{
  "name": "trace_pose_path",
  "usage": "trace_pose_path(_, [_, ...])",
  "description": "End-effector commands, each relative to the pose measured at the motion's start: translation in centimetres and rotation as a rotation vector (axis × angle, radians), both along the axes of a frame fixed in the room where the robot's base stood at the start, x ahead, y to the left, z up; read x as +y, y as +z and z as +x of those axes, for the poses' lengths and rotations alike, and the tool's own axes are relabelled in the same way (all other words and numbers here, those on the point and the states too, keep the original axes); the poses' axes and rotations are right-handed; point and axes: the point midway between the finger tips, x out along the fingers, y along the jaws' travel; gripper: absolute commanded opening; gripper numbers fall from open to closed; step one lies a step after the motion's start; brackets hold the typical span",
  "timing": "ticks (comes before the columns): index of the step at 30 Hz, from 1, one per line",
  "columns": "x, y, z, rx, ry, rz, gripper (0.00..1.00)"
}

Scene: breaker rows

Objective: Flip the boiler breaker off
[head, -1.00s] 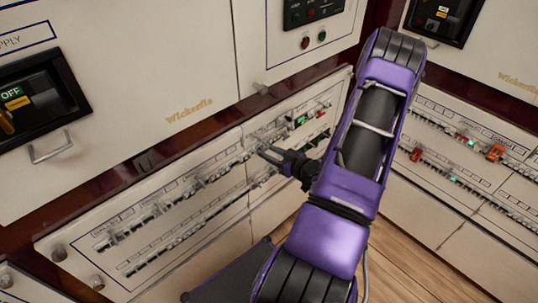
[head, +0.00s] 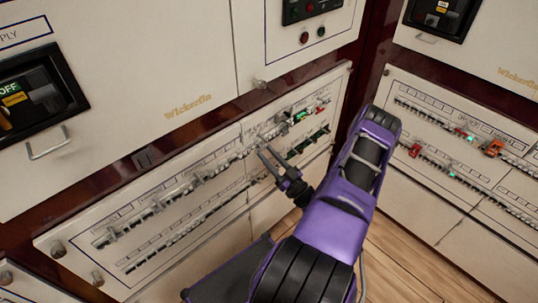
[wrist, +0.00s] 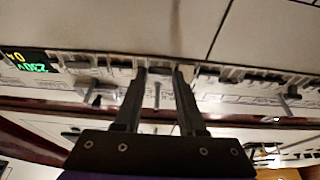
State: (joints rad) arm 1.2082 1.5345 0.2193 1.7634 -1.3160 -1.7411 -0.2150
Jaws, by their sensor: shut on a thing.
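The breaker panel (head: 225,165) has an upper and a lower row of small switches and stands low on the cabinet in the head view. My gripper (head: 264,150) reaches the upper row near the panel's middle. In the wrist view my gripper's fingers (wrist: 161,75) stand on either side of a grey breaker lever (wrist: 157,93), shut on it. The labels are too small to read, so I cannot tell which breaker is the boiler's or whether this lever is it.
Green displays (head: 302,115) sit right of my gripper on the same panel. A second panel (head: 460,140) with red and orange switches is at right. A door handle (head: 48,146) juts out at left.

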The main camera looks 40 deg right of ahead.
Motion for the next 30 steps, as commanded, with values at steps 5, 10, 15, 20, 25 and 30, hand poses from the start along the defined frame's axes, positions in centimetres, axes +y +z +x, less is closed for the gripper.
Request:
trace_pose_path(5, [0.04,-0.11,0.05,-0.007,0.0,0.001,0.0])
trace_pose_path(10, [0.05,-0.11,0.07,-0.007,0.0,0.001,0.0])
trace_pose_path(15, [0.05,-0.1,0.07,-0.006,0.0,0.001,0.53])
trace_pose_path(20, [0.03,-0.08,0.07,-0.007,0.0,0.001,0.7])
trace_pose_path(25, [0.01,-0.06,0.06,-0.007,0.0,0.001,0.7])
trace_pose_path(30, [-0.07,-0.33,-0.61,-0.006,-0.001,0.001,0.7])
